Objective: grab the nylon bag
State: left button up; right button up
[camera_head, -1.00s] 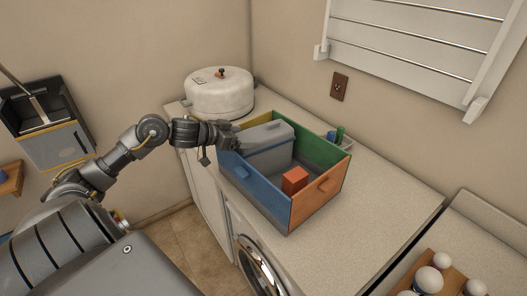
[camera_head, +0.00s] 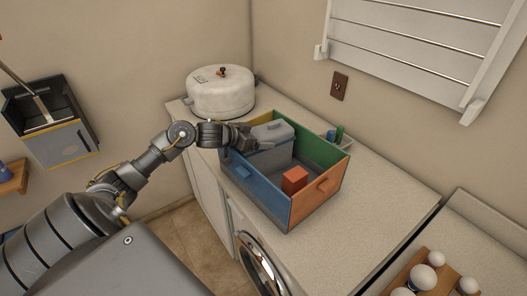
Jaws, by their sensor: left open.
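A grey, boxy item with a raised top, which looks like the nylon bag (camera_head: 273,152), stands inside the multicoloured crate (camera_head: 262,193), towards its back left. My left gripper (camera_head: 258,149) reaches over the crate's left wall from the left. It is open, and its fingers are at the left side of the grey bag, overlapping it in the picture. I cannot tell whether they touch it. My right gripper is not in view.
A small orange block (camera_head: 294,179) is in the crate's front part. A white round pot (camera_head: 221,93) stands behind the crate on the countertop (camera_head: 345,225). Small bottles stand behind the green wall. A wooden tray with white round items is at lower right.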

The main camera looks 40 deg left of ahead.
pick_arm(q)
jog(key=c, duration=1.6)
